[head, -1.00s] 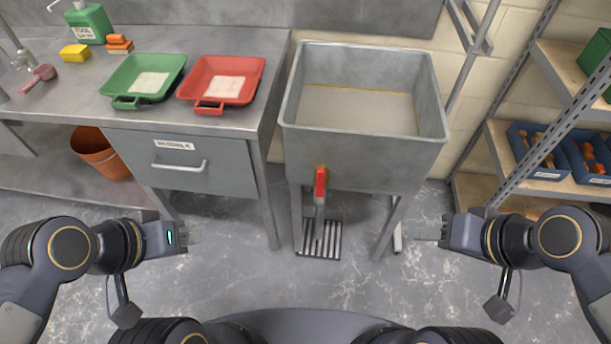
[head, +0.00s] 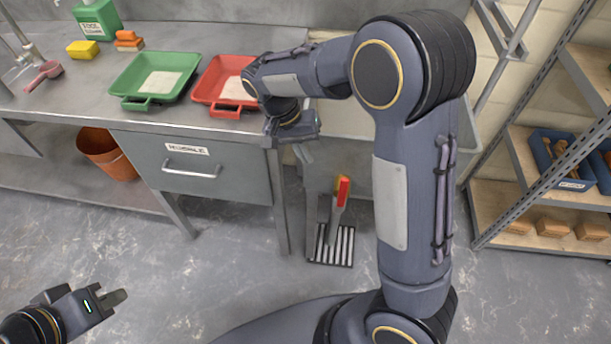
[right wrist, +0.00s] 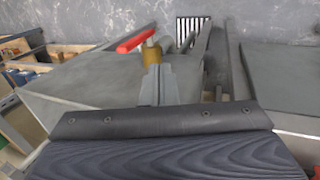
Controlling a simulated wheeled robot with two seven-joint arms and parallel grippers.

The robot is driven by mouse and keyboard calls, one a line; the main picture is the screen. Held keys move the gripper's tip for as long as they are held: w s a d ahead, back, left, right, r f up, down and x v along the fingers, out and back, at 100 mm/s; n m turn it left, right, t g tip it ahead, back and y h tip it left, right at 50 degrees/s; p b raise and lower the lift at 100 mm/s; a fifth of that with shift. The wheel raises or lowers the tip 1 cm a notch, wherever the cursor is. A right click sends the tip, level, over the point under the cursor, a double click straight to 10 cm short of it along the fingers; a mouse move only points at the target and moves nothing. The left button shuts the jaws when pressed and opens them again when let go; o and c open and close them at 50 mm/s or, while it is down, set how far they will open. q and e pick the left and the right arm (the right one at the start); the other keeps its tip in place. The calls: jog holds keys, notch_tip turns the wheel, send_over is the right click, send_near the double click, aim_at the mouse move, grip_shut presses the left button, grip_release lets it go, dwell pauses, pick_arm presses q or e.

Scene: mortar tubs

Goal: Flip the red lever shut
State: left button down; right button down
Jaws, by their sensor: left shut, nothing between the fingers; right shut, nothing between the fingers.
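The red lever (head: 342,190) is at the front of the grey tub (head: 322,172), above a short grey pipe. In the right wrist view the red lever (right wrist: 136,40) sticks out sideways to the left beside a brass valve body (right wrist: 152,54). My right gripper (head: 304,154) is shut and empty, pointing down at the tub's front, left of the lever in the head view. Its shut fingertips (right wrist: 154,72) appear close to the valve in the right wrist view; I cannot tell whether they touch it. My left gripper (head: 114,298) is shut and empty at lower left.
A slotted floor drain (head: 333,246) lies below the lever. A bench with a green tray (head: 150,80), a red tray (head: 212,92) and a drawer (head: 192,168) stands left of the tub. Shelving (head: 500,200) stands at right. The floor in front is open.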

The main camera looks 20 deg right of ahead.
aim_at(343, 189)
pick_arm(q)
jog(key=shift+s+a, duration=0.1)
jog(key=shift+a, duration=0.05)
pick_arm(e)
jog(key=shift+w+a+f, duration=0.25)
jog(key=shift+w+a, duration=0.2)
jog(key=shift+a, duration=0.05)
pick_arm(q)
jog(key=shift+r, duration=0.1)
pick_arm(e)
jog(key=s+d+f, duration=0.4)
jog(key=d+f, duration=0.2)
jog(key=f, duration=0.3)
jog(key=shift+d+f, duration=0.15)
jog(key=shift+d, duration=0.25)
